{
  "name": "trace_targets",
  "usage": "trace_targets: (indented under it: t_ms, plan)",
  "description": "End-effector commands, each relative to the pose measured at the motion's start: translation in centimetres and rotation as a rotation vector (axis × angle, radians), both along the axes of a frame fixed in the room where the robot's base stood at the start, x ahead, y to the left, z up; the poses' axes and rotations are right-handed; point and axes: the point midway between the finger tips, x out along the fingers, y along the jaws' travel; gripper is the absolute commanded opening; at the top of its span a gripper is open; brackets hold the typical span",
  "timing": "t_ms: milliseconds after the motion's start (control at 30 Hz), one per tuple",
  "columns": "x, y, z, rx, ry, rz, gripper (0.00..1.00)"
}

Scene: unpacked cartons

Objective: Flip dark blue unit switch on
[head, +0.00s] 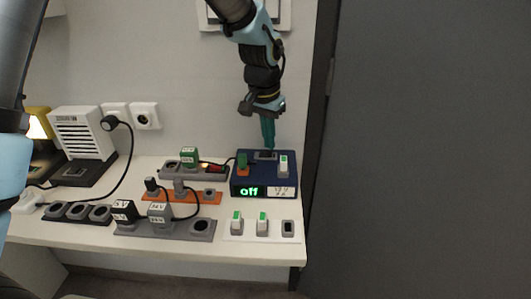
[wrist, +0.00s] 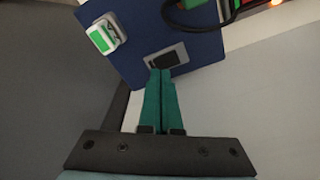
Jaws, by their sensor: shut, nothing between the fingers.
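The dark blue unit (head: 263,171) stands at the back right of the white table. Its front display (head: 249,190) reads "off" in green. On its top are a black rocker switch in a grey frame (head: 265,155), a white-and-green plug (head: 283,164) and an orange-and-green piece (head: 242,165). My gripper (head: 270,147) points down with its teal fingers together and empty, at the switch. In the wrist view the fingertips (wrist: 161,71) overlap the near edge of the switch (wrist: 164,59) on the blue unit (wrist: 200,48); I cannot tell whether they touch it.
A grey power strip (head: 210,172) with a green plug and an orange strip (head: 208,197) lie left of the unit. A front grey strip (head: 203,229) holds black and grey plugs. A dark door (head: 420,150) stands close on the right.

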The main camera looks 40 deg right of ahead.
Motion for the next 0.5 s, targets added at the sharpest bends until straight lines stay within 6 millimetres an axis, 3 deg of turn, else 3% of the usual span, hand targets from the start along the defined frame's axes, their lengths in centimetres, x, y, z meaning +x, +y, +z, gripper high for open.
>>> trace_targets:
  t_ms: [500]
  plan:
    - [0.0, 0.0, -0.53, 0.0, 0.0, 0.0, 0.0]
